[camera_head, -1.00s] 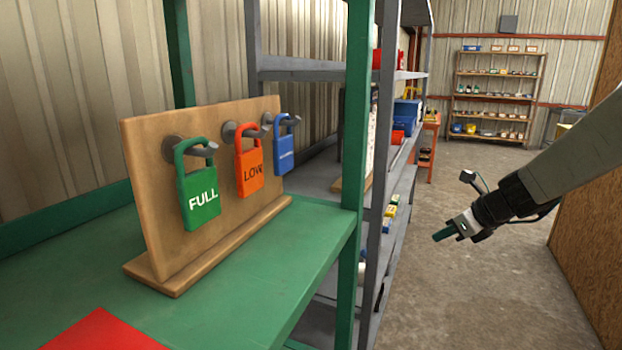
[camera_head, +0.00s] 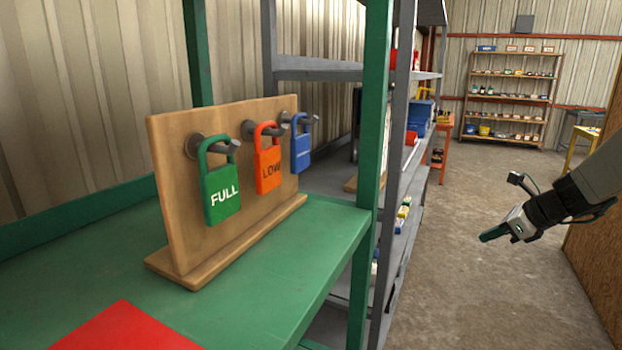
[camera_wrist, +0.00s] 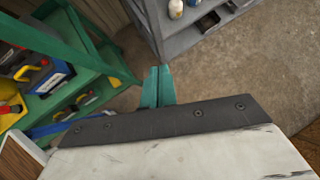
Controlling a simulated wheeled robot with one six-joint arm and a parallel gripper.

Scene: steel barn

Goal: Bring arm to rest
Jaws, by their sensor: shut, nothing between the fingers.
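My gripper (camera_head: 494,234) is at the right of the head view, out over the bare floor and apart from the shelves. Its green fingers are shut with nothing between them. In the wrist view the closed fingers (camera_wrist: 157,86) show at the centre, above the floor. My arm comes in from the right edge of the head view.
A green bench (camera_head: 290,275) bears a wooden board (camera_head: 170,200) with green (camera_head: 221,190), orange (camera_head: 268,170) and blue (camera_head: 301,150) padlocks on pegs. A red sheet (camera_head: 125,330) lies in front. Grey shelving (camera_head: 400,150) stands beyond. A wooden panel (camera_head: 595,250) is at right.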

